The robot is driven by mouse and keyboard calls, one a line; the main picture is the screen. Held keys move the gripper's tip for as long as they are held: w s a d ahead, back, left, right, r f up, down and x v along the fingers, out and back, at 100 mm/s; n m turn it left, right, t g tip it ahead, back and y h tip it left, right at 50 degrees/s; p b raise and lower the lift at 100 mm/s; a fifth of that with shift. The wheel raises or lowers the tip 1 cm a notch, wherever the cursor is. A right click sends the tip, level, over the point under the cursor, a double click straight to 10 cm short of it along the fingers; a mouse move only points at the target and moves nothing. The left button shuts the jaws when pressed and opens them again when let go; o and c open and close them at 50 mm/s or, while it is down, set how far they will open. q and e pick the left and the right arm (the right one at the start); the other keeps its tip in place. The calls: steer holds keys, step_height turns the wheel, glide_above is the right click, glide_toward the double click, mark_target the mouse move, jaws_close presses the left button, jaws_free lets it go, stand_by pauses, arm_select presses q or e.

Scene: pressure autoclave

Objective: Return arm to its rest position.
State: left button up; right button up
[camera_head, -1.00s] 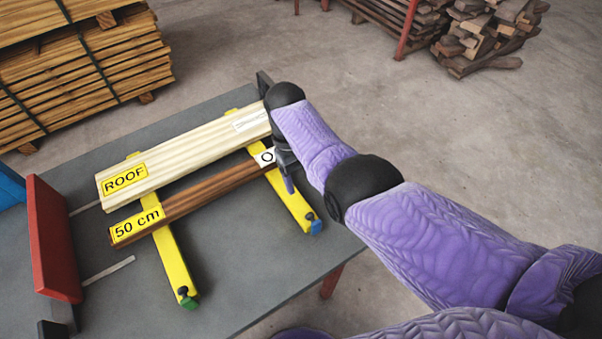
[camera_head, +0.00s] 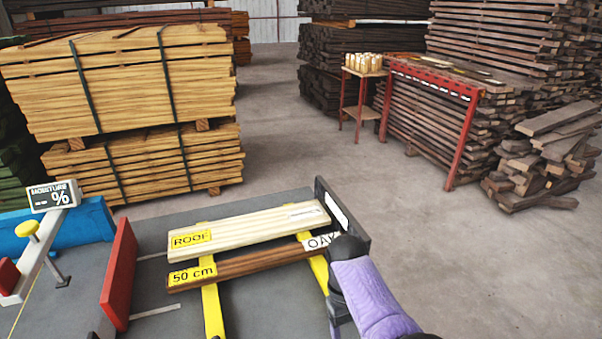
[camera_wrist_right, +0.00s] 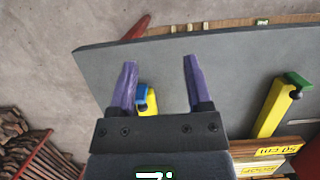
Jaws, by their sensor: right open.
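My right arm, in purple padding, comes in from the lower right of the head view. Its gripper (camera_head: 338,312) hangs beside the near right end of the dark board, by the right yellow bar (camera_head: 319,272). In the wrist view the gripper (camera_wrist_right: 159,61) shows two purple fingers wide apart with nothing held between them. They are over the grey table (camera_wrist_right: 225,70), near the blue-tipped end of a yellow bar (camera_wrist_right: 147,106). My left gripper is not in view.
A pale ROOF board (camera_head: 250,226) and dark 50 cm OAK board (camera_head: 240,263) lie across the yellow bars. A red upright plate (camera_head: 119,275) stands left and a dark plate (camera_head: 345,215) right. Floor right of the table is clear.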

steer(key=s+d+f+b, duration=0.1)
steer(key=s+f, duration=0.3)
steer(key=f, duration=0.3)
steer(key=s+d+f+m+t, duration=0.1)
steer(key=s+d+f, duration=0.1)
steer(key=s+f, duration=0.35)
steer(key=s+d+f+b, duration=0.1)
steer(key=s+f, duration=0.1)
steer(key=f, duration=0.7)
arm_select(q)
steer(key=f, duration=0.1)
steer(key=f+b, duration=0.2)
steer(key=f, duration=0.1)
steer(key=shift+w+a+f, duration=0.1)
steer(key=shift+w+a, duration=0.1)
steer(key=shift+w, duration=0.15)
arm_select(e)
steer(key=s+d+f+t, duration=0.1)
steer(key=s+f, duration=0.4)
steer(key=s, duration=0.7)
steer(key=s+d+f+t, duration=0.1)
steer(key=s+d+f, duration=0.3)
steer(key=s, duration=0.8)
steer(key=shift+s+f+t+y, duration=0.3)
steer(key=shift+s+f+y, duration=0.1)
steer(key=shift+f, duration=0.05)
